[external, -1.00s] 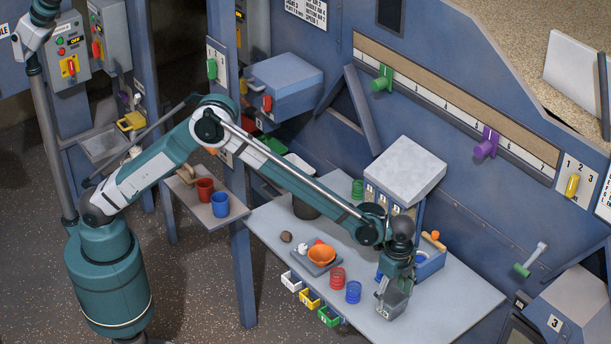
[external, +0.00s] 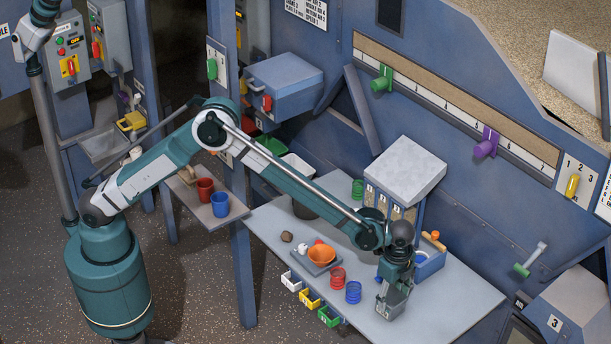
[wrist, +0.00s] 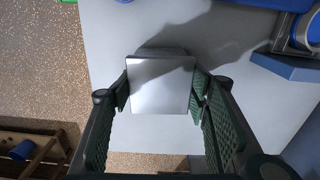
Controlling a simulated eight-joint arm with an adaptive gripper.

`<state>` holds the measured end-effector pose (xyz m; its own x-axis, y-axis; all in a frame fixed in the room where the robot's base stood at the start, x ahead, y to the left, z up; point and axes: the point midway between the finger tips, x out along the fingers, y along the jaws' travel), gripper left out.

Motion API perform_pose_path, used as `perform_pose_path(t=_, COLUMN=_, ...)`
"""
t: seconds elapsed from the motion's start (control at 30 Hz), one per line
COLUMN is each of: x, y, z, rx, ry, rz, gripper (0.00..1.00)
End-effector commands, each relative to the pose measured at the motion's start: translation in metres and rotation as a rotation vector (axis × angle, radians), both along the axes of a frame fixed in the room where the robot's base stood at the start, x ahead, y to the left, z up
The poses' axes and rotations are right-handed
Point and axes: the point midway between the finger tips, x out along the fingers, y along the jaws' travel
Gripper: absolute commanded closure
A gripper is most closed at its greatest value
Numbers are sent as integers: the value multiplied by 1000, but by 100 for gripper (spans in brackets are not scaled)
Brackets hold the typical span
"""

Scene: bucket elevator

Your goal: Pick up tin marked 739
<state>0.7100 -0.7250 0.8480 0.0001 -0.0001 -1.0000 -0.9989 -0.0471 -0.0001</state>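A square, silvery tin (wrist: 160,86) lies between the fingers of my gripper in the wrist view, its flat top facing the camera. Any number on it cannot be read. My gripper (wrist: 160,95) has its two dark green pads against the tin's left and right sides, so it looks shut on the tin. In the external view my gripper (external: 392,300) points down at the right front part of the grey table (external: 450,300), and its fingers mostly hide the tin. The tin appears to be at table level; I cannot tell whether it is lifted.
Blue (external: 353,292) and red (external: 337,278) ringed cups stand left of my gripper. An orange bowl (external: 321,255) sits on a tray further left. The table's right end is clear.

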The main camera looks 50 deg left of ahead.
Motion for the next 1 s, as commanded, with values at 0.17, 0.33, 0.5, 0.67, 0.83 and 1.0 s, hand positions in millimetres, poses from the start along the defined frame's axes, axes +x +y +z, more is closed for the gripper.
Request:
perform_pose_path(t=0.17, x=0, y=0, z=0, rx=0, ry=0, rz=0, gripper=69)
perform_pose_path(t=0.33, x=0, y=0, z=1, rx=0, ry=0, rz=0, gripper=69)
perform_pose_path(t=0.5, x=0, y=0, z=8, rx=0, ry=0, rz=0, gripper=69)
perform_pose_path(t=0.67, x=0, y=0, z=24, rx=0, ry=0, rz=0, gripper=69)
perform_pose_path(t=0.83, x=0, y=0, z=49, rx=0, ry=0, rz=0, gripper=69)
perform_pose_path(t=1.0, x=0, y=0, z=74, rx=0, ry=0, rz=0, gripper=69)
